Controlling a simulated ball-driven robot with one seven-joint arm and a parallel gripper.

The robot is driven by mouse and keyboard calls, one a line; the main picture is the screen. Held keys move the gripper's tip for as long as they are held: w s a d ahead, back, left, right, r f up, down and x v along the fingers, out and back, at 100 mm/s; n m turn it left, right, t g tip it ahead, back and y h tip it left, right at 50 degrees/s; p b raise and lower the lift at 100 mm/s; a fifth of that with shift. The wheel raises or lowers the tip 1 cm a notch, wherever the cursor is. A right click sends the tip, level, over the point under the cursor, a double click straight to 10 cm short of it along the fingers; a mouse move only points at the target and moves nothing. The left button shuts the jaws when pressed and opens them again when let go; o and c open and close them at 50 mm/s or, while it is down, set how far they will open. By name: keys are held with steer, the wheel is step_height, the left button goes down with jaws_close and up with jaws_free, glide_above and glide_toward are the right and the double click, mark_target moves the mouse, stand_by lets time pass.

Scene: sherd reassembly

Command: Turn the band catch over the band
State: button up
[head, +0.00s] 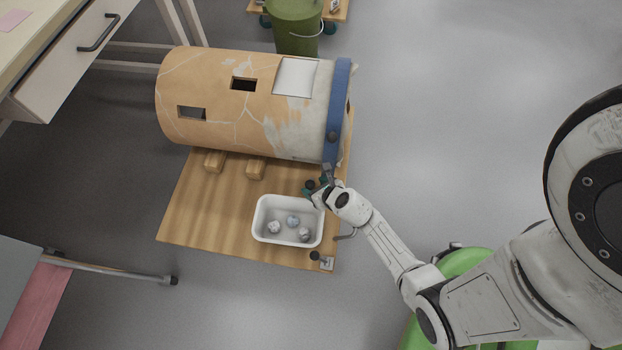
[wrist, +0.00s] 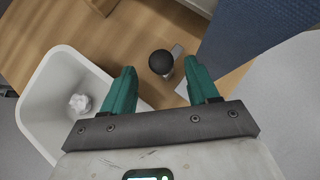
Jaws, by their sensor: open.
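A large tan and grey patched cylinder (head: 235,105) lies on its side, with a blue band (head: 338,110) around its right end. The band also shows in the wrist view (wrist: 245,40). The catch, a grey lever with a round black knob (wrist: 160,62), hangs at the band's lower edge. My gripper (head: 318,188) is open, just below the band. In the wrist view its green fingers (wrist: 160,68) stand on either side of the knob. I cannot tell whether they touch it.
A white tub (head: 260,232) with several crumpled pale lumps sits on the wooden board (head: 205,215), close beside my gripper. Wooden blocks (head: 256,167) sit under the cylinder. A green bucket (head: 295,25) stands behind. Grey floor at right is clear.

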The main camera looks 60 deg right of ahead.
mark_target(311, 184)
steer(key=shift+b+x, duration=0.6)
steer(key=shift+x, duration=0.95)
steer(key=c, duration=1)
steer(key=shift+c, duration=0.2)
